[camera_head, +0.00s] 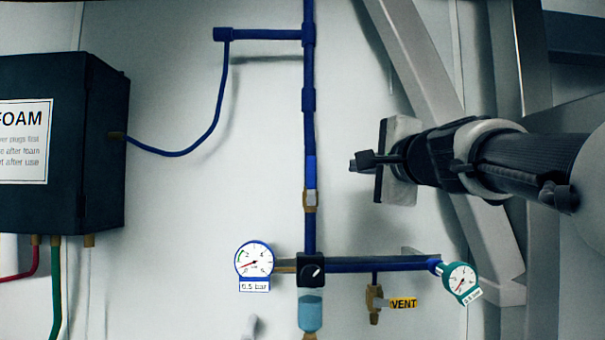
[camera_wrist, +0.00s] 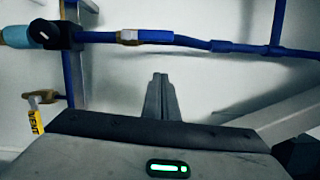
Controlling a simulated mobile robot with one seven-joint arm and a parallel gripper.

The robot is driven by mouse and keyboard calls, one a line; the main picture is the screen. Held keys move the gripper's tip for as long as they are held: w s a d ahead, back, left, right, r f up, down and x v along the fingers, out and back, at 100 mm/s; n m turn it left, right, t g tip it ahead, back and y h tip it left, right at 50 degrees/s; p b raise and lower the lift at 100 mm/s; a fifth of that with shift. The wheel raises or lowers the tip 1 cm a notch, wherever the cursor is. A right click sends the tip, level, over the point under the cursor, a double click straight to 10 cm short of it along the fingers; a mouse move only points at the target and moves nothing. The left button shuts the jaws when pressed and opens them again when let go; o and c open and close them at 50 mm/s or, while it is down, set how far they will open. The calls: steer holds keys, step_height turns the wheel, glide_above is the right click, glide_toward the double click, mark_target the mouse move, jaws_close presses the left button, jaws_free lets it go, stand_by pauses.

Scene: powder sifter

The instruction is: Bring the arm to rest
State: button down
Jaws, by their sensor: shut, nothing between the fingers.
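My gripper (camera_head: 362,161) is at the right of the middle in the head view, at the end of my arm that reaches in from the right edge. It points left toward the blue vertical pipe (camera_head: 309,130), apart from it in the picture. In the wrist view my gripper's fingers (camera_wrist: 160,80) are together with nothing between them. A pale wall and blue piping (camera_wrist: 190,42) show beyond the fingertips.
A dark box (camera_head: 100,140) labelled FOAM hangs at the left. Below are a blue-rimmed gauge (camera_head: 255,261), a teal gauge (camera_head: 460,282), a blue bowl (camera_head: 311,310) and a tagged VENT valve (camera_head: 375,303). A slanted grey beam (camera_head: 420,65) stands behind my arm.

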steer(key=s+a+f+n+g+p, duration=0.2)
steer(key=s+f+n+g, duration=0.15)
steer(key=s+f, duration=0.4)
steer(key=s+a+f+n+g+p, duration=0.1)
steer(key=s+a+f+n+g, duration=0.3)
steer(key=f, duration=0.7)
steer(key=s+d+f+n+g+h+p, duration=0.1)
steer(key=s+d+f+n+g+h, duration=0.1)
steer(key=s+f, duration=0.6)
steer(key=s+d+f+n+g+h+p, duration=0.1)
steer(key=s+d+f+n, duration=0.4)
steer(key=f, duration=0.5)
steer(key=s+n+g+h, duration=0.1)
steer(key=s+n, duration=0.1)
steer(key=s, duration=0.1)
steer(key=shift+f+g, duration=0.35)
